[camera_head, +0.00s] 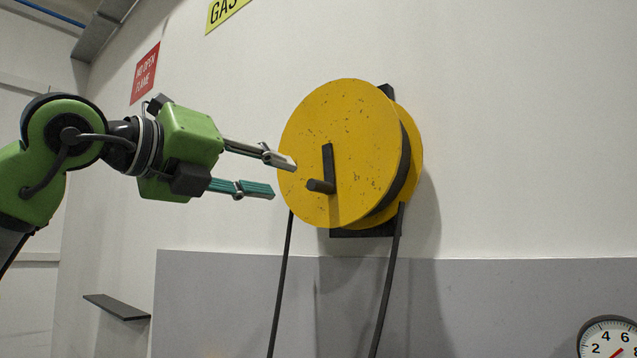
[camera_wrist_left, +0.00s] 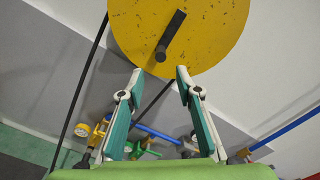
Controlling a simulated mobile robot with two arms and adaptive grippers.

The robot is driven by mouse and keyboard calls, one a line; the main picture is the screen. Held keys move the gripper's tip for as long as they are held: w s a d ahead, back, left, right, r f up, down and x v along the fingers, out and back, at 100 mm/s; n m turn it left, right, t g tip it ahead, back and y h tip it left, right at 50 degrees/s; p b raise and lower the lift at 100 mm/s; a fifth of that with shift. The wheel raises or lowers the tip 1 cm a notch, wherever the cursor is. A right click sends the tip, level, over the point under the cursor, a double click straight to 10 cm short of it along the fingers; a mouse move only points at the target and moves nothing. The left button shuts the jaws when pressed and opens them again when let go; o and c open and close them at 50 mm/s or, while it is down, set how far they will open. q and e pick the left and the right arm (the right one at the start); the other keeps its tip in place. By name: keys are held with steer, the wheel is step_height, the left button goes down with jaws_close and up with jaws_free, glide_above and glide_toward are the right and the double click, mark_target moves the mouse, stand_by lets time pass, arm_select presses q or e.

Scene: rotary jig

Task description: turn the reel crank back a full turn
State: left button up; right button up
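The yellow hose reel (camera_head: 345,130) is mounted on the wall in the head view. Its black crank arm (camera_head: 328,162) hangs down from the hub, with the dark handle knob (camera_head: 320,186) at its lower end, sticking out from the disc. My left gripper (camera_head: 283,177) is open and empty, to the left of the knob and apart from it. In the left wrist view the reel (camera_wrist_left: 195,40) is ahead of the fingers, and the knob (camera_wrist_left: 160,54) shows between and beyond the two open fingertips (camera_wrist_left: 160,76). My right gripper is in neither view.
A black hose hangs from the reel in two strands, one on the left (camera_head: 282,280) and one on the right (camera_head: 386,285). A dark shelf (camera_head: 117,307) is at lower left, and a gauge (camera_head: 607,340) at lower right. Colored pipes and valves (camera_wrist_left: 132,135) show in the wrist view.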

mark_target(330, 190)
arm_select(q)
steer(key=p+x, duration=0.5)
steer(key=x, duration=0.5)
steer(key=shift+w+d+r, duration=0.1)
steer(key=shift+d+r, duration=0.05)
steer(key=shift+p+x, duration=0.45)
steer(key=shift+x, duration=0.3)
steer(key=shift+f, duration=0.2)
jaws_close()
